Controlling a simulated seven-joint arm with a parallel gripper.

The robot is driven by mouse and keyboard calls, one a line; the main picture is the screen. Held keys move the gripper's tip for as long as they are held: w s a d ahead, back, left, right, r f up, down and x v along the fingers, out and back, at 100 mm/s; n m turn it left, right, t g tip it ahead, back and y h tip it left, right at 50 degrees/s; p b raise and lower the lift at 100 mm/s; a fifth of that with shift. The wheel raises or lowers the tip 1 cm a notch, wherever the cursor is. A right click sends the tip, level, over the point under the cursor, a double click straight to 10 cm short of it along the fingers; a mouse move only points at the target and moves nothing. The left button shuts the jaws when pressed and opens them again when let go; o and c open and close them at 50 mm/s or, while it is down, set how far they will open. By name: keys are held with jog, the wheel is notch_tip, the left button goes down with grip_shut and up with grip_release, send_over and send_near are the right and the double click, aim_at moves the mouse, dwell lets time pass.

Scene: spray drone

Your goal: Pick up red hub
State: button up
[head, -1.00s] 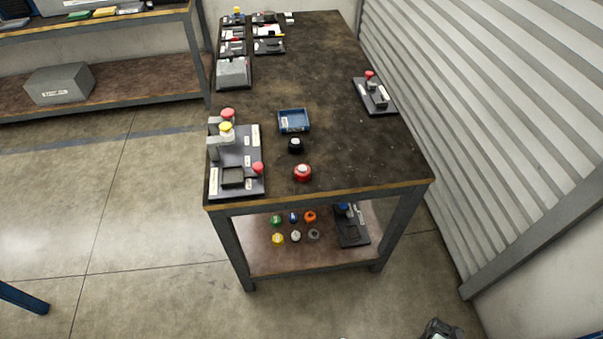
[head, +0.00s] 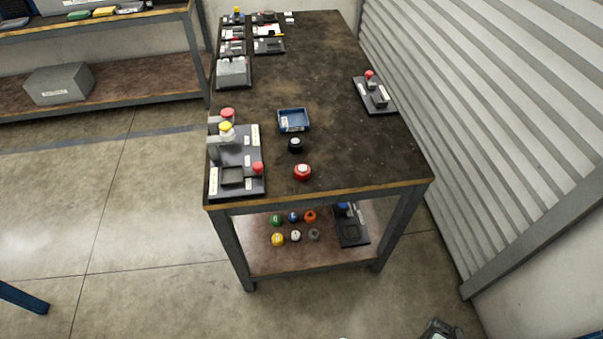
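A round red hub with a pale top (head: 302,172) sits upright on the dark worktop near the front edge of the table, right of a black fixture plate. It stands free, with nothing touching it. A similar black hub (head: 296,145) stands just behind it. I cannot make out my gripper in the head view. Only a small dark piece shows at the bottom edge, and I cannot tell what part it is.
The fixture plate (head: 249,186) with red and yellow knobs lies left of the hub. A blue tray (head: 281,125) is behind. Another plate with a red knob (head: 378,107) sits at the right edge. Several small coloured caps lie on the lower shelf (head: 275,262). The worktop right of the hub is clear.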

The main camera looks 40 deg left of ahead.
jog(key=shift+o, duration=0.2)
jog(key=o, duration=0.7)
jog(key=shift+c, duration=0.2)
